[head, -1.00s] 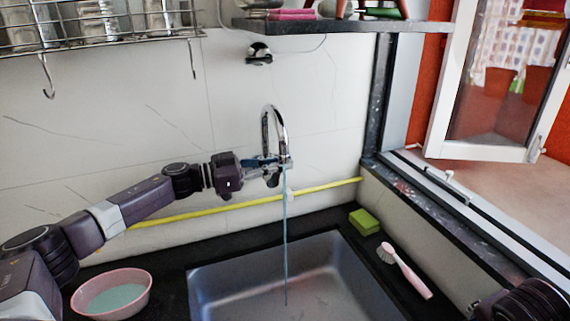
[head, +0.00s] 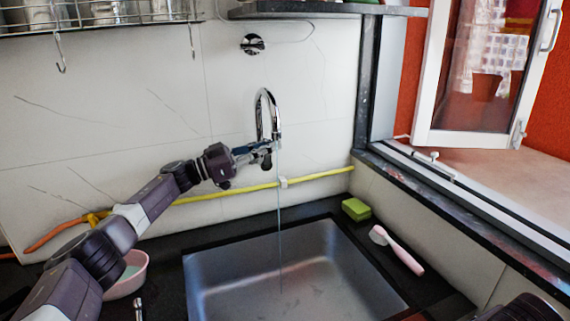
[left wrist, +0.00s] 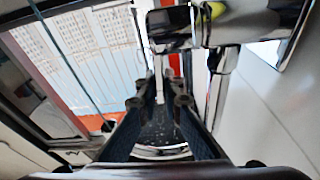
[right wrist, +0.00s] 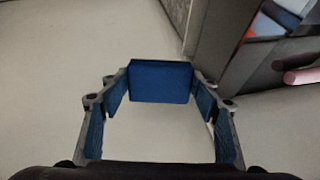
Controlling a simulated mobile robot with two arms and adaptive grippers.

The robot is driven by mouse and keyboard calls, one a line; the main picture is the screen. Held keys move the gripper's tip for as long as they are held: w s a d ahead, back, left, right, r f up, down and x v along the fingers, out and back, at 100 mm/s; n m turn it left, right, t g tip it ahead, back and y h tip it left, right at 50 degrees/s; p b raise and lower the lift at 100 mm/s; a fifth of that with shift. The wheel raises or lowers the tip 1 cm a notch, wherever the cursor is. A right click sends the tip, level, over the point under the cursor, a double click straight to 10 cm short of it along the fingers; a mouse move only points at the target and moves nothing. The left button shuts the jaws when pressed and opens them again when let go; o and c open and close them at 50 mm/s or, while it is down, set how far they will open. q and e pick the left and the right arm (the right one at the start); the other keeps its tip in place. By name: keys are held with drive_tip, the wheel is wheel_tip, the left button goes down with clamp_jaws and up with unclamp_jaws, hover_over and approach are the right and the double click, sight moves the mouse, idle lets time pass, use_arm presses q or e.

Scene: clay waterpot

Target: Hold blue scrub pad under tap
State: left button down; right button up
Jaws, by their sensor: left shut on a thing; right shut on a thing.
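The chrome tap (head: 267,110) stands at the back of the sink, with a thin stream of water (head: 280,225) falling into the basin. My left gripper (head: 262,155) is at the tap just beside its spout and is shut on part of it, seemingly the handle. The left wrist view shows its fingers (left wrist: 165,95) close together below the chrome body (left wrist: 235,22). The blue scrub pad (right wrist: 160,82) is held between the fingertips of my right gripper (right wrist: 160,90). The head view shows neither the pad nor the right gripper, only dark parts of my right arm at bottom right.
The grey sink (head: 225,285) is empty in its visible part. A green sponge (head: 356,209) and a pink brush (head: 400,252) lie on the right counter. A pink bowl (head: 130,280) stands left, partly behind my arm. A yellow pipe (head: 325,176) runs along the wall. An open window stands at right.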

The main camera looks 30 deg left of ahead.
use_arm(q)
drive_tip(key=shift+s+r+t+h+b, duration=0.1)
drive_tip(key=shift+s+t+h+b, duration=0.2)
drive_tip(key=shift+h+b, duration=0.35)
use_arm(e)
drive_tip(key=f, duration=0.1)
drive_tip(key=d+f, duration=0.1)
drive_tip(key=shift+f, duration=0.4)
use_arm(q)
drive_tip(key=shift+a+b, duration=0.2)
drive_tip(key=shift+b, duration=0.1)
use_arm(e)
drive_tip(key=shift+a+f, duration=0.1)
drive_tip(key=shift+f, duration=0.05)
use_arm(q)
drive_tip(key=shift+a, duration=0.25)
use_arm(e)
drive_tip(key=shift+a, duration=0.15)
use_arm(q)
drive_tip(key=shift+r, duration=0.1)
drive_tip(key=c, duration=2.5)
unclamp_jaws()
drive_tip(key=o, duration=0.4)
drive_tip(key=shift+s+a, duration=0.15)
drive_tip(key=shift+s, duration=0.05)
use_arm(e)
drive_tip(key=shift+a, duration=0.15)
use_arm(q)
drive_tip(key=shift+w, duration=0.1)
